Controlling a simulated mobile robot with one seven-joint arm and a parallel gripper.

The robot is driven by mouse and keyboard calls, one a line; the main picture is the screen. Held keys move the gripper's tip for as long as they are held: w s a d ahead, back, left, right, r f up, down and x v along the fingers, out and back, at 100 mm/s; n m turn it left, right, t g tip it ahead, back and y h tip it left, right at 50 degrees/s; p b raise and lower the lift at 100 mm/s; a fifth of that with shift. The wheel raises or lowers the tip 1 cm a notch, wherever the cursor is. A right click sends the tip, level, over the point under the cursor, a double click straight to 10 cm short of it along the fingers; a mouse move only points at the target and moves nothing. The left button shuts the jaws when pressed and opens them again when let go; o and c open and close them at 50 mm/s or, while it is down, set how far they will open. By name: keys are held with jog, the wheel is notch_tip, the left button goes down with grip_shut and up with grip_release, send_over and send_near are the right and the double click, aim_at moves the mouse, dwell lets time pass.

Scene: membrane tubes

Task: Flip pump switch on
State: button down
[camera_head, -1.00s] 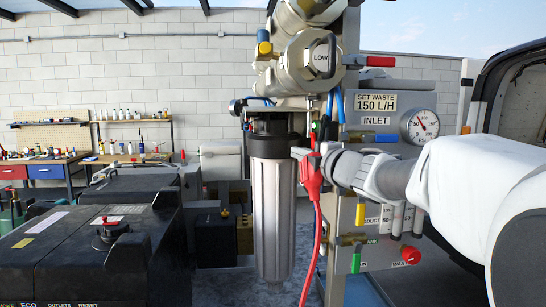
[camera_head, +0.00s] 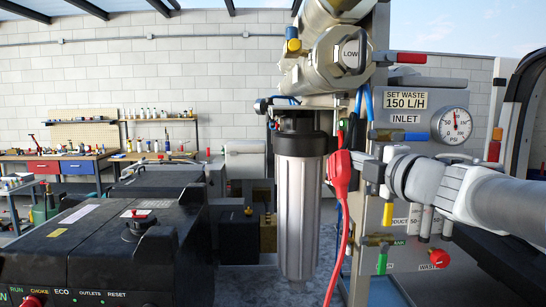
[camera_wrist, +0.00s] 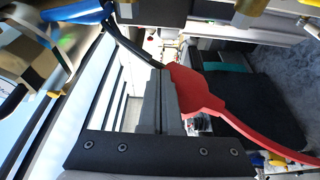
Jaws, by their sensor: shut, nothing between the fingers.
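A red connector-like piece (camera_head: 342,172) hangs beside the silver filter housing (camera_head: 295,205), with a red cable running down from it. My gripper (camera_head: 362,166) is shut and empty, just right of the red piece, in front of the panel. In the wrist view its dark fingers (camera_wrist: 160,98) are together; whether they touch the red piece is unclear.
The grey inlet panel (camera_head: 440,90) with a gauge (camera_head: 455,124) and coloured valve handles stands behind my arm. Blue and black hoses run beside the filter. A black generator (camera_head: 110,240) with labelled controls fills the lower left. A workbench (camera_head: 75,165) stands along the back wall.

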jog(key=s+d+f+m+g+h, duration=0.4)
jog(key=s+f+m+h, duration=0.55)
jog(key=m, duration=0.65)
jog(key=s+a+f+m+g+y, duration=0.1)
jog(key=s+a+f+m+g, duration=0.2)
jog(key=s+f, duration=0.5)
jog(key=s+a+f+m+g+y, duration=0.2)
jog(key=s+a+f+g, duration=0.2)
jog(key=s+f, duration=0.4)
jog(key=shift+a+m, duration=0.15)
jog(key=shift+m, duration=0.25)
